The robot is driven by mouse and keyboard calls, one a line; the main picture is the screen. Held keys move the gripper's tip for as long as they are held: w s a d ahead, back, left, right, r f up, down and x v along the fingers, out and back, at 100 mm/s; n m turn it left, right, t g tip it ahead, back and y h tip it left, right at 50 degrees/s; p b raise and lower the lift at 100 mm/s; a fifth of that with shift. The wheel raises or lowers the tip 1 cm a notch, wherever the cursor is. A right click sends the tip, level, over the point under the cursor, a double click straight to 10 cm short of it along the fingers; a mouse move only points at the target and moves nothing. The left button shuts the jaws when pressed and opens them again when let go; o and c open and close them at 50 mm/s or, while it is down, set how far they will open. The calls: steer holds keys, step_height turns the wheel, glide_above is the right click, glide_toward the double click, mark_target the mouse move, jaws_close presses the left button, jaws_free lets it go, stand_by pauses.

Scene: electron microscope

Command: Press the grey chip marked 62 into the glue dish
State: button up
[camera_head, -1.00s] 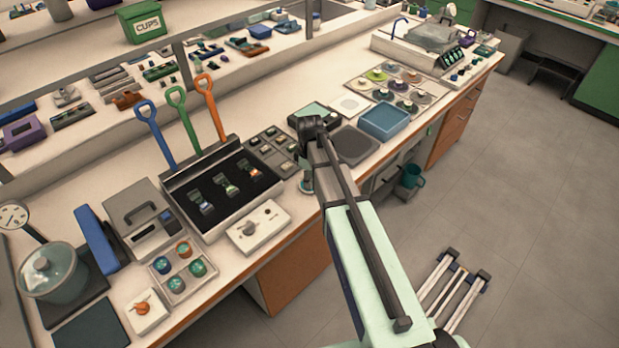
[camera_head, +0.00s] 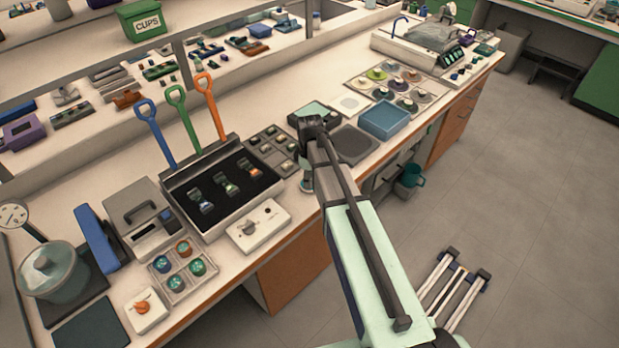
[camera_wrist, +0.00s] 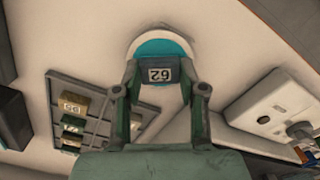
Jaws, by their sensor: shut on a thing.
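The grey chip marked 62 (camera_wrist: 160,75) is between my gripper's fingertips (camera_wrist: 161,86) in the wrist view, its number upside down. My gripper is shut on it. The glue dish (camera_wrist: 165,48), round with a pale rim and teal inside, lies directly behind and under the chip. The chip covers part of the teal; I cannot tell whether it touches the glue. In the head view the dish (camera_head: 306,187) shows at the bench's front edge, largely hidden by my arm.
A grey rack (camera_wrist: 95,130) with several chips, one marked 35, lies left of the dish in the wrist view. A white box with a knob (camera_wrist: 280,108) is on the right. In the head view a blue tray (camera_head: 383,119) and dark mat (camera_head: 352,144) lie right of my arm.

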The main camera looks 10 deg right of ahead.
stand_by(0.3)
steer(key=shift+r+p, duration=2.3)
steer(key=shift+r, duration=1.45)
